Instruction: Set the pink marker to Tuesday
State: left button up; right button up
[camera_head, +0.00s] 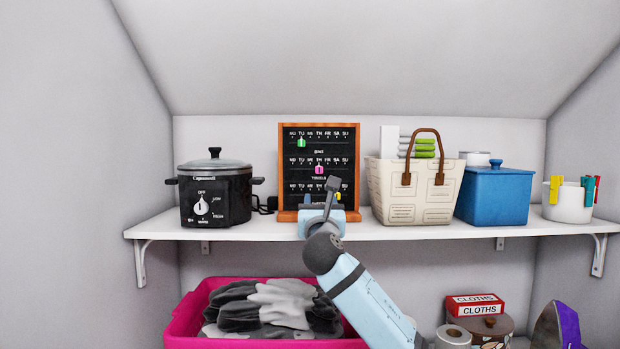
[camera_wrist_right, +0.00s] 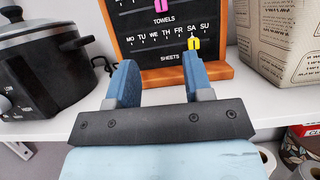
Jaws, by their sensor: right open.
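The pink marker (camera_head: 320,169) hangs under TH in the middle row, labelled TOWELS, of a black day board (camera_head: 345,148) with a wooden frame. The lower part of the marker shows at the top edge of the right wrist view (camera_wrist_right: 161,5). My right gripper (camera_head: 322,200) is open and empty in front of the board's lower part, below the pink marker. Its two blue fingers (camera_wrist_right: 160,68) stand apart in the wrist view and cover part of the bottom row. My left gripper is not in view.
A green marker (camera_head: 301,142) hangs under TU in the top row. A yellow marker (camera_wrist_right: 194,43) hangs under SA in the SHEETS row. A slow cooker (camera_head: 215,190) stands left of the board and a cream basket (camera_head: 395,195) close on its right. The white shelf (camera_head: 250,230) carries them.

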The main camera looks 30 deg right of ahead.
aim_at(319, 172)
jog(key=shift+w+d+r, duration=0.15)
jog(key=shift+w+d, duration=0.7)
jog(key=shift+w, duration=0.2)
jog(key=p+x, duration=0.1)
jog(key=x, duration=0.2)
jog(key=p+x, duration=0.1)
jog(key=x, duration=0.3)
jog(key=r+p+x, duration=0.1)
jog(key=x, duration=0.2)
jog(key=shift+p, duration=0.35)
jog(key=shift+w+r, duration=0.1)
jog(key=shift+r, duration=0.2)
jog(key=shift+w+d+r, duration=0.1)
jog(key=shift+w+d, duration=0.05)
jog(key=shift+w, duration=0.1)
jog(key=shift+w+d, duration=0.15)
jog(key=c, duration=0.7)
grip_shut()
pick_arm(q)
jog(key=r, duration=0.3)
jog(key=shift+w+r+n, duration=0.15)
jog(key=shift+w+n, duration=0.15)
